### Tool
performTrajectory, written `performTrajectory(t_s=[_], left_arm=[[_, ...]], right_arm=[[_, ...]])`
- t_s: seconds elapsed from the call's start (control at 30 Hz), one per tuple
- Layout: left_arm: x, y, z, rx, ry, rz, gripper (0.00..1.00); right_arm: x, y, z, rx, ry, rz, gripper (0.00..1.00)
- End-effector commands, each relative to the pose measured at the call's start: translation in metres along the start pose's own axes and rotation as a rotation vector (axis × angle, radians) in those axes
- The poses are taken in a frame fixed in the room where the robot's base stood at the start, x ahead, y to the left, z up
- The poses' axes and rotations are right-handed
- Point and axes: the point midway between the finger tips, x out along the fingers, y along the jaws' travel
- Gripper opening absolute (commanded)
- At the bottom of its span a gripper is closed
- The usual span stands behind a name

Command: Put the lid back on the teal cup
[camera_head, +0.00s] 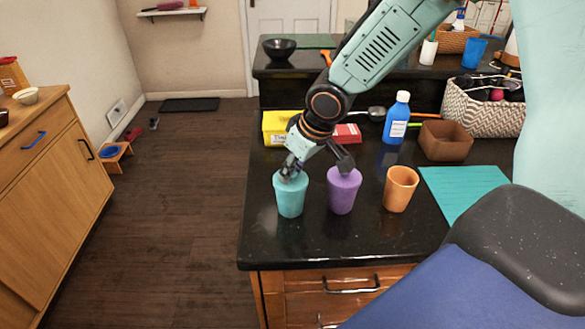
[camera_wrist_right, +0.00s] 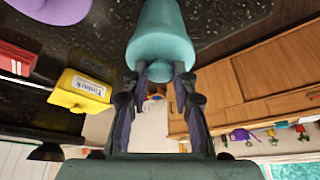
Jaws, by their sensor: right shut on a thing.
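The teal cup (camera_head: 290,202) stands upright near the left edge of the dark counter. It also shows in the right wrist view (camera_wrist_right: 162,18), tapering away from the gripper. My right gripper (camera_head: 291,174) is directly above its mouth. In the wrist view the fingertips (camera_wrist_right: 160,72) are shut on the teal lid (camera_wrist_right: 160,52), which is at the cup's wide end. Lid and cup have the same colour, and I cannot tell whether the lid is fully seated. The gripper partly hides the lid in the head view. My left gripper is not in view.
A purple cup (camera_head: 344,194) stands close right of the teal cup, and an orange cup (camera_head: 401,190) farther right. Behind are a yellow box (camera_head: 278,124), a blue bottle (camera_head: 396,120) and a brown bowl (camera_head: 445,140). A teal mat (camera_head: 465,188) lies at right. The front counter is clear.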

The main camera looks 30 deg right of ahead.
Motion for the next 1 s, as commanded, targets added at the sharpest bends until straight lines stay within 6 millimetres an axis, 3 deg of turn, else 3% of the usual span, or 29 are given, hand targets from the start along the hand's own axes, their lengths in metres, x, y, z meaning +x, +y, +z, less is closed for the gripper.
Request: performTrajectory(t_s=[0.1,0.13,0.43,0.67,0.9,1.0], left_arm=[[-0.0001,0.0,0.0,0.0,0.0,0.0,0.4],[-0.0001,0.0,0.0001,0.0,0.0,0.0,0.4],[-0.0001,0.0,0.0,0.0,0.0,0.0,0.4],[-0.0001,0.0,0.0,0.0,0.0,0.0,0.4],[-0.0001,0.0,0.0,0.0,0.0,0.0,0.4],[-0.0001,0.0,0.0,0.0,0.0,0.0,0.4]], right_arm=[[-0.0001,0.0,0.0,0.0,0.0,0.0,0.1],[-0.0001,0.0,0.0,0.0,0.0,0.0,0.28],[0.0,0.0,0.0001,0.0,0.0,0.0,0.53],[0.0001,0.0,0.0001,0.0,-0.001,0.0,0.54],[0.0,0.0,0.0001,0.0,-0.001,0.0,0.74],[0.0,0.0,0.0001,0.0,-0.001,0.0,0.76]])
